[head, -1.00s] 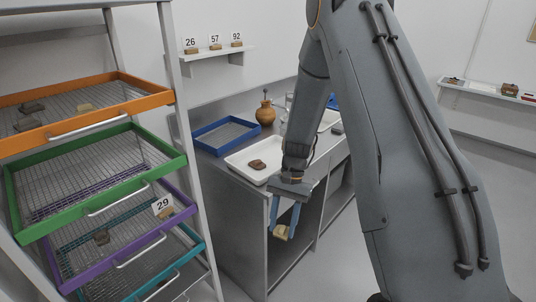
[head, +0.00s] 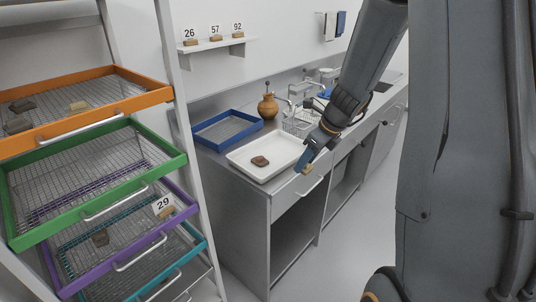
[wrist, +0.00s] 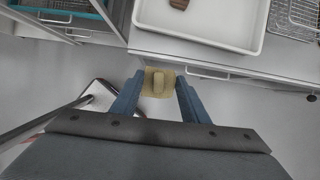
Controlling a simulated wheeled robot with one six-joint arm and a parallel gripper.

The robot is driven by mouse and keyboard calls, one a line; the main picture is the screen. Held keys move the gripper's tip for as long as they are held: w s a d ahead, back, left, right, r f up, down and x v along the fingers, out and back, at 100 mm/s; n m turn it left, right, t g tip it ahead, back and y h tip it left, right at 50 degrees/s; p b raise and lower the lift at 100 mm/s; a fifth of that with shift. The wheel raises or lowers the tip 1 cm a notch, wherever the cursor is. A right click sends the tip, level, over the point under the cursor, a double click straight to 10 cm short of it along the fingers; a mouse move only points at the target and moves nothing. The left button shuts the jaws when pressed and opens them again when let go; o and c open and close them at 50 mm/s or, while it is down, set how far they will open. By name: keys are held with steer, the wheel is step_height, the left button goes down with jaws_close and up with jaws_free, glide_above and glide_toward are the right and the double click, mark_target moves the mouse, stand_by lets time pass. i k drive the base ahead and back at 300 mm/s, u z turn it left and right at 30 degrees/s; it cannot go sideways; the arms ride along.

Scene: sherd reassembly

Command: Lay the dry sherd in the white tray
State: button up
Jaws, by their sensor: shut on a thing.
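The white tray (head: 282,149) lies on the grey counter near its front edge. A brown sherd (head: 260,161) lies in it, and its lower part shows at the top of the wrist view (wrist: 180,4). My gripper (head: 306,168) is in front of the counter, just right of the tray's right edge in the head view. In the wrist view my gripper (wrist: 158,84) is shut on a tan sherd (wrist: 159,78), held between the two blue fingers. The held sherd is apart from the tray, short of its near rim.
A blue mesh tray (head: 226,131), an orange-brown jug (head: 268,107) and a wire rack (head: 301,122) stand around the white tray. A rack with orange (head: 126,105), green, purple and teal mesh drawers stands at left. The white tray's right part is clear.

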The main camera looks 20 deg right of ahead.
mark_target(283, 150)
steer(key=i, duration=0.85)
